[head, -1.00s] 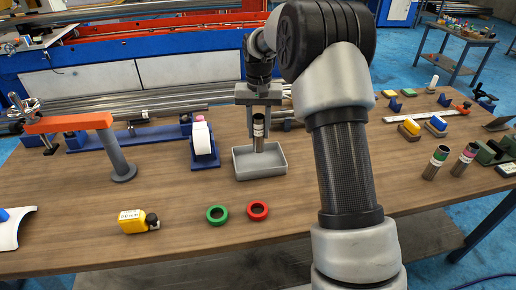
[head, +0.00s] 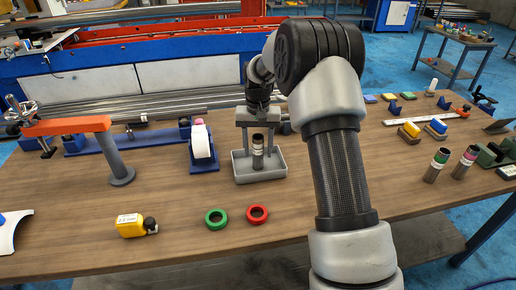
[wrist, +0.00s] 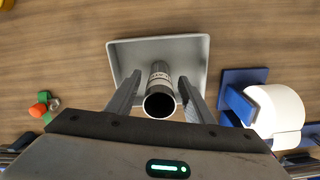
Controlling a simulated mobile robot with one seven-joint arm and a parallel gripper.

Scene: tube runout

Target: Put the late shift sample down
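The sample tube (head: 258,158) is a dark metal tube with a pale printed label. It stands upright inside a grey tray (head: 280,171) on the wooden table. In the wrist view the open mouth of the tube (wrist: 160,103) faces me, with the tray (wrist: 197,50) around its base. My gripper (head: 258,145) is above the tray with its fingers pointing down on either side of the tube. In the wrist view the gripper (wrist: 160,88) shows gaps between both fingers and the tube, so it is open around it.
A white roll on a blue stand (head: 201,145) is close left of the tray. A green ring (head: 216,218) and a red ring (head: 257,214) lie in front. Two other tubes, green-banded (head: 437,164) and pink-banded (head: 465,164), stand at right. A yellow container (head: 131,226) is front left.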

